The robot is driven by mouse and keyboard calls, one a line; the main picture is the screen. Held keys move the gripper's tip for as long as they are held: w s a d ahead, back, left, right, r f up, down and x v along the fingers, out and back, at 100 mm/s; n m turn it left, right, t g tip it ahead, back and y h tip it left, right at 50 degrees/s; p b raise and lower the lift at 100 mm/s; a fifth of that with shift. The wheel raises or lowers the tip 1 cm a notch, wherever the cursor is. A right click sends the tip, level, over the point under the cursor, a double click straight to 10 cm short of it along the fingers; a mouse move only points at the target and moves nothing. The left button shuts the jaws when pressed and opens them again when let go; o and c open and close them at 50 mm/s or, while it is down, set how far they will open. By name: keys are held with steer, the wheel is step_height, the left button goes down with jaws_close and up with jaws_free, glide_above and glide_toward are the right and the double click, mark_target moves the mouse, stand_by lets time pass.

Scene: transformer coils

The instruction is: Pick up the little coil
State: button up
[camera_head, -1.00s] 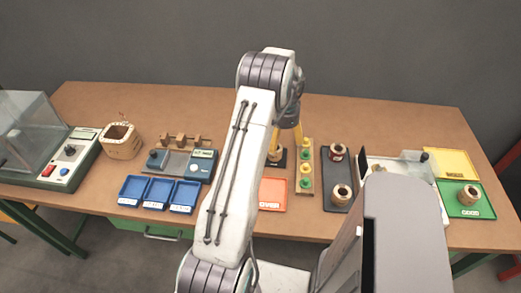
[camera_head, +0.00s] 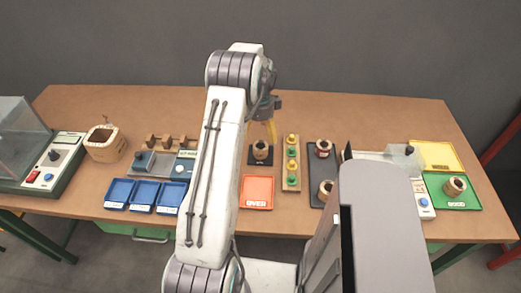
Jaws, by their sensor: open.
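Several brown coils stand on the table; I cannot tell for sure which one the task means. One small coil (camera_head: 260,150) stands on a black pad, close to my gripper. Another coil (camera_head: 455,185) is on the green tray marked GOOD.
The back strip is clear.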

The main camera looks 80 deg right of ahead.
mark_target(261, 147)
steer(key=shift+s+a+f+p, duration=0.15)
steer(key=shift+f+p, duration=0.4)
steer(key=shift+f, duration=1.25)
steer(key=shift+s+d+f+p, duration=0.1)
steer(key=shift+f+p, duration=0.45)
steer(key=shift+f, duration=1.25)
steer(key=shift+a, duration=0.1)
steer(key=c, duration=1.3)
